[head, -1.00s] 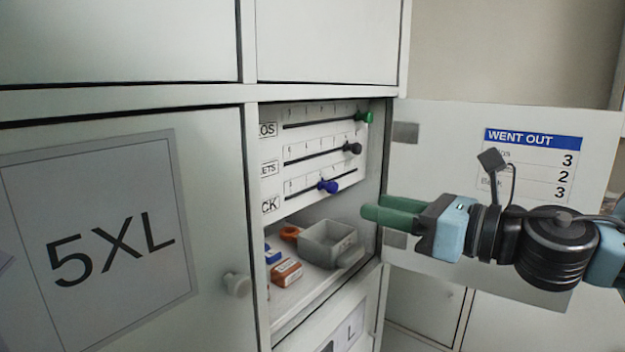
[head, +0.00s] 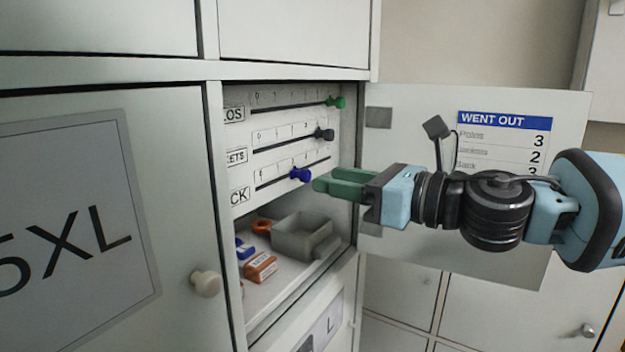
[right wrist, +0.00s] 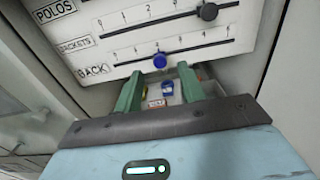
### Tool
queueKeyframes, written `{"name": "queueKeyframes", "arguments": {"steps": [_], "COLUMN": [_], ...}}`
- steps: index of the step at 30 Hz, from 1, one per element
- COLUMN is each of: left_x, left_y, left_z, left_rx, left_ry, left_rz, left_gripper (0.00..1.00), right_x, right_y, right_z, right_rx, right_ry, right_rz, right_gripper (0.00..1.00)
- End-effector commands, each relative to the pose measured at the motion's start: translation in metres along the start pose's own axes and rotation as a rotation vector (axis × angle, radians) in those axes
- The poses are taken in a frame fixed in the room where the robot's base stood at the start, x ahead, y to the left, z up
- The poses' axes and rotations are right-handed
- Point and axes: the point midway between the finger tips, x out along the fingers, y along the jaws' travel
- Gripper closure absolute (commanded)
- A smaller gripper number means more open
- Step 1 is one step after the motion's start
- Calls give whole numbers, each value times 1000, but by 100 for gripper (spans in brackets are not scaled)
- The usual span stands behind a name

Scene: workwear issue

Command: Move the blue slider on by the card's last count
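The blue slider (head: 300,175) is a round knob on the lowest of three slots inside the open locker. In the right wrist view (right wrist: 160,61) it sits partway along its numbered scale, apparently near 2. My right gripper (head: 322,183) is just right of the knob in the head view. Its green fingers (right wrist: 160,86) are apart with nothing between them, and the knob shows just beyond their tips. The "WENT OUT" card (head: 503,145) on the open door reads 3, then 2; my arm partly covers its last count. My left gripper is not in view.
A black slider (head: 324,134) and a green slider (head: 336,102) sit on the slots above. Below, a grey bin (head: 300,238) and small orange and blue items (head: 261,267) lie on the shelf. The open door (head: 400,225) stands behind my right arm.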

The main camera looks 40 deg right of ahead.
Motion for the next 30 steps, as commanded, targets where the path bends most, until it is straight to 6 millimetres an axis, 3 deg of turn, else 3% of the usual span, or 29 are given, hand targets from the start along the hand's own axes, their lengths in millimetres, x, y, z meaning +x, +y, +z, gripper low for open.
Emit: {"name": "queueKeyframes", "arguments": {"steps": [16, 30], "left_x": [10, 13], "left_y": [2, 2], "left_z": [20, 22], "left_rx": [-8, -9], "left_ry": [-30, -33], "left_rz": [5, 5], "left_gripper": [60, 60], "right_x": [38, 45], "right_y": [-1, 1], "right_z": [-4, 0], "right_rx": [3, 2], "right_ry": [5, -1], "right_rz": [-1, 1], "right_gripper": [60, 60]}}
